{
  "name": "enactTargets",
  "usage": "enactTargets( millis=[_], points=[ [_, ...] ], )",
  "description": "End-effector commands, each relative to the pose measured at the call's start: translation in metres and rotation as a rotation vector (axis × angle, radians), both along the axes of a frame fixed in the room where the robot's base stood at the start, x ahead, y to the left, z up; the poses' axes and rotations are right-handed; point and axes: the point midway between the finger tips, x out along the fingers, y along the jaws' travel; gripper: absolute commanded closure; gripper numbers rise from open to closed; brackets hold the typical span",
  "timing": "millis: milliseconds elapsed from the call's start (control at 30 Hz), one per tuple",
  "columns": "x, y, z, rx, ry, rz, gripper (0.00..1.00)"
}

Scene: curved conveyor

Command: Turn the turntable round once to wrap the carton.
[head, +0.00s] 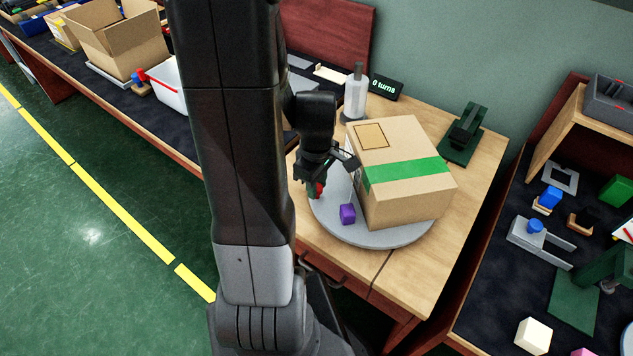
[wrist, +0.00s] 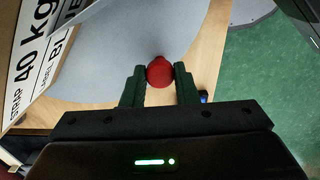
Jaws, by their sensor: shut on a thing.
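The carton (head: 405,200) with a green band stands on the grey round turntable (head: 385,237), on a wooden table. My gripper (head: 317,189) is at the turntable's left edge, shut on a red knob (wrist: 159,72), which shows between its fingers in the wrist view. The knob sits at the turntable's rim, and its lower part is hidden. The carton's printed side (wrist: 40,55) fills the left of the wrist view. A small display (head: 385,86) behind the turntable reads "0 turns".
A purple cube (head: 348,214) lies on the turntable beside the carton. A white bottle-like item (head: 355,95) and a dark green device (head: 461,134) stand behind the carton. A bench (head: 520,290) with small parts is at the right. An open carton (head: 115,42) is at the back left.

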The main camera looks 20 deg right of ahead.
Motion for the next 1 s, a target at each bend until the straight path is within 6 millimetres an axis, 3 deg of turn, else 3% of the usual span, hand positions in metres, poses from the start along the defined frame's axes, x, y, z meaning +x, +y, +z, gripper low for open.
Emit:
enactTargets(
  millis=[167, 200, 300, 667, 867, 1000],
  points=[
    [0.0, 0.0, 0.001, -0.002, -0.001, 0.0, 1.0],
    [0.0, 0.0, 0.001, -0.002, -0.001, 0.0, 0.67],
    [0.0, 0.0, 0.001, -0.001, -0.001, -0.001, 0.52],
    [0.001, 0.0, 0.005, -0.001, -0.002, -0.001, 0.52],
    [0.001, 0.0, 0.034, -0.003, -0.006, -0.001, 0.52],
    [0.001, -0.001, 0.066, -0.003, -0.007, -0.001, 0.52]
  ],
)
